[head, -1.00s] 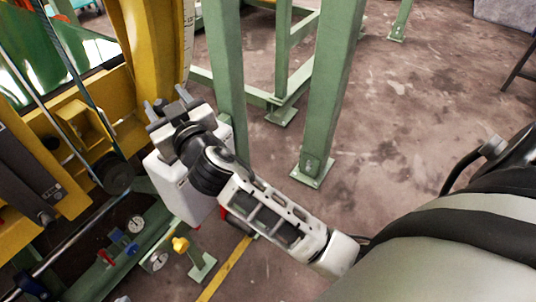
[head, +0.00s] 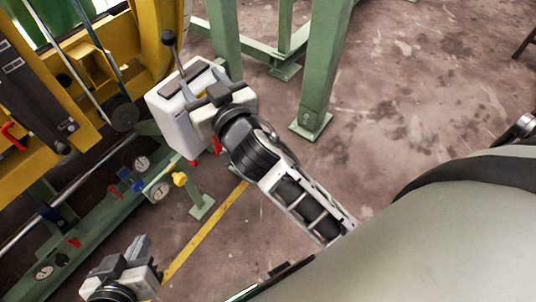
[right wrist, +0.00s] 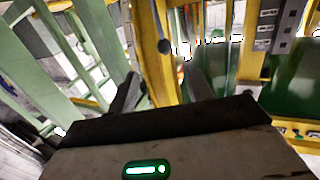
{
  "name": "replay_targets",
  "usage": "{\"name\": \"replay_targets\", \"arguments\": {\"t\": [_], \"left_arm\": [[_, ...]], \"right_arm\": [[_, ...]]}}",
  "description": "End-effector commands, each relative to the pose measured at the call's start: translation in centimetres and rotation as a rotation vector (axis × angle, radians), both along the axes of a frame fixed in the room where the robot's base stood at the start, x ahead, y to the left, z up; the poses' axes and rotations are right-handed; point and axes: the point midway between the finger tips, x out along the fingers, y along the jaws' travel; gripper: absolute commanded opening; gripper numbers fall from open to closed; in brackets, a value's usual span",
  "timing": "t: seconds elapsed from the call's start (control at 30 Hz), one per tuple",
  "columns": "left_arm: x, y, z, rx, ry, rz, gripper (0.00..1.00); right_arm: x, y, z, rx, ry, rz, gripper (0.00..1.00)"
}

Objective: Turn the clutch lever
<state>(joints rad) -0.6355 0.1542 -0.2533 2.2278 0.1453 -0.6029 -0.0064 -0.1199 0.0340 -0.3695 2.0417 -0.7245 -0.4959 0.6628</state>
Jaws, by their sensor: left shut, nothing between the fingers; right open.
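My left gripper (head: 140,248) is shut and empty at the bottom left, away from the lever.
The yellow machine frame (head: 150,40) stands at left. Below it a green beam carries gauges (head: 160,191) and a yellow knob (head: 180,179). Green posts (head: 325,75) stand behind my right arm.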

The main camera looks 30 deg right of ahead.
Motion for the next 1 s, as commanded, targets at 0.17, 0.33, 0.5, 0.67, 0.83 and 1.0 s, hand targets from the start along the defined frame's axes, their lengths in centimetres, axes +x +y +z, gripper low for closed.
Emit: {"name": "replay_targets", "arguments": {"t": [0.17,0.33,0.5,0.67,0.83,1.0], "left_arm": [[0.0,0.0,1.3,0.000,-0.001,0.001,0.00],[0.0,0.0,2.1,0.000,-0.001,0.000,0.00],[0.0,0.0,2.9,0.000,-0.001,0.000,0.00],[0.0,0.0,3.7,0.000,-0.001,0.000,0.00],[0.0,0.0,4.5,0.000,-0.001,0.000,0.00],[0.0,0.0,4.9,0.000,-0.001,0.000,0.00]], "right_arm": [[-2.2,-0.5,-2.8,-0.005,0.110,0.029,0.51],[-4.6,-1.0,-5.3,-0.008,0.204,0.059,0.51],[-7.2,-1.3,-7.4,-0.007,0.292,0.093,0.51],[-10.0,-1.6,-9.1,-0.004,0.372,0.126,0.51],[-12.8,-1.9,-10.5,0.002,0.445,0.158,0.51],[-14.8,-2.0,-11.2,0.009,0.492,0.183,0.51]]}}
